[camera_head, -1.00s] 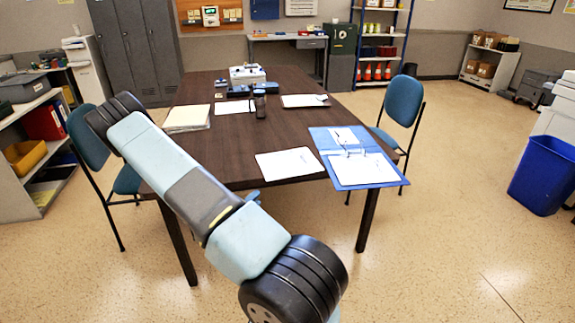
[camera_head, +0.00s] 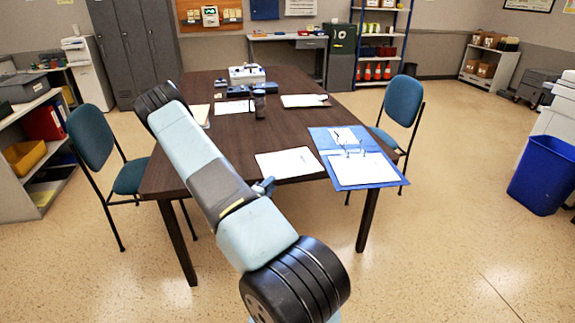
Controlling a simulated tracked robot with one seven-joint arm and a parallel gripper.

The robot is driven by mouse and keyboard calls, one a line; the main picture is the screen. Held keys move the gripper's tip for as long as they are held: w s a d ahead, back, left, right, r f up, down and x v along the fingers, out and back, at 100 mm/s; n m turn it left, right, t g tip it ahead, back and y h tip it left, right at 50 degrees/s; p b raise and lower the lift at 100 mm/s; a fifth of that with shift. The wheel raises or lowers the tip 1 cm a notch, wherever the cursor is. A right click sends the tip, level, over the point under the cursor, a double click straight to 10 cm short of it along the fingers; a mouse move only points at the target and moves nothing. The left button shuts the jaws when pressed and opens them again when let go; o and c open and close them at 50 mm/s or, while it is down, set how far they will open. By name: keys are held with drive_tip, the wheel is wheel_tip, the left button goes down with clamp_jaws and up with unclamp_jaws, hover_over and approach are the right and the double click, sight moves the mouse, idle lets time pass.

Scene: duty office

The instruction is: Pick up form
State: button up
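Several white papers lie on the dark table (camera_head: 225,135); I cannot tell for sure which is the form. One white sheet (camera_head: 289,163) lies flat near the table's front edge, just left of an open blue binder (camera_head: 361,160). Another sheet (camera_head: 234,107) lies further back, and a clipboard-like sheet (camera_head: 304,100) lies at the back right. A small blue-grey part, which seems to be the end of my gripper (camera_head: 264,187), shows beside my arm, left of and below the front sheet. The rest is hidden behind my arm, so its fingers cannot be judged.
A cream folder (camera_head: 200,114) on the left of the table is mostly covered by my arm. A white device (camera_head: 247,75) and small dark items stand at the back. Chairs stand left (camera_head: 100,150) and right (camera_head: 401,103). A blue bin (camera_head: 543,174) stands on the right; the floor before it is clear.

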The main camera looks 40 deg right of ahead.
drive_tip(key=x, duration=0.2)
drive_tip(key=shift+w+d, duration=0.1)
drive_tip(key=shift+d, duration=0.15)
clamp_jaws()
idle(0.3)
